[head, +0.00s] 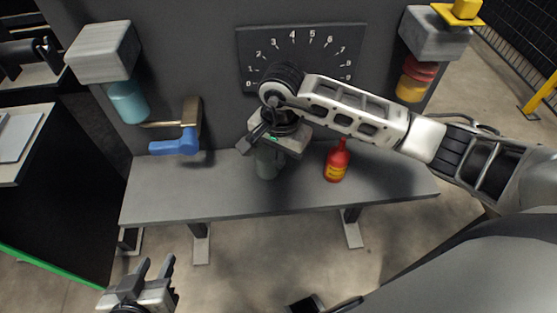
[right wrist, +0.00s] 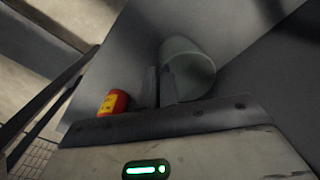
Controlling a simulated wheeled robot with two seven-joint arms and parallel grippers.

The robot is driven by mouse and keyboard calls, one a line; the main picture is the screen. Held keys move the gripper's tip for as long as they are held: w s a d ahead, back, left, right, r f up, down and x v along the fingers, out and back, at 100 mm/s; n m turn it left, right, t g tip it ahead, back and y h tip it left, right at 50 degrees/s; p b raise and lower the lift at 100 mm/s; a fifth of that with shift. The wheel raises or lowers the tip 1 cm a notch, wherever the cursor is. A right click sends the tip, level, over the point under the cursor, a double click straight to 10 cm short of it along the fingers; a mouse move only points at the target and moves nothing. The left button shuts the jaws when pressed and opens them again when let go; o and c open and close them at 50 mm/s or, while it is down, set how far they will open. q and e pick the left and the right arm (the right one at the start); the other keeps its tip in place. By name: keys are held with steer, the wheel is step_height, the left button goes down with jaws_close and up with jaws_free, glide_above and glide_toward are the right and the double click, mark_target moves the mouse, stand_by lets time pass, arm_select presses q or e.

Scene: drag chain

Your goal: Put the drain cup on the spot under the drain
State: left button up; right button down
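The drain cup (head: 266,163) is a grey-green cup below my right gripper (head: 270,146), over the grey bench; the gripper hides part of it. In the right wrist view the cup (right wrist: 192,68) sits to the right of the narrow gap between my right gripper's fingers (right wrist: 160,86). They are close together, with the cup's left edge between them. I cannot tell whether the cup touches the bench. A brass fitting (head: 191,117) with a blue handle (head: 175,146) is on the panel at left. No marked spot is clear. My left gripper (head: 154,270) is open and empty, in front of the bench.
A red bottle (head: 336,163) stands right of the cup, also in the right wrist view (right wrist: 113,103). The bench (head: 200,199) is clear at left and front. A numbered dial (head: 313,55), a teal cylinder (head: 128,103) and a red-yellow cylinder (head: 414,82) are along the panel.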

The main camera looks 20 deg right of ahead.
steer(key=shift+f, duration=0.95)
steer(key=shift+f, duration=0.1)
steer(key=shift+f, duration=0.2)
steer(key=c, duration=1.6)
jaws_free()
steer(key=shift+r, duration=0.15)
steer(key=shift+c, duration=0.2)
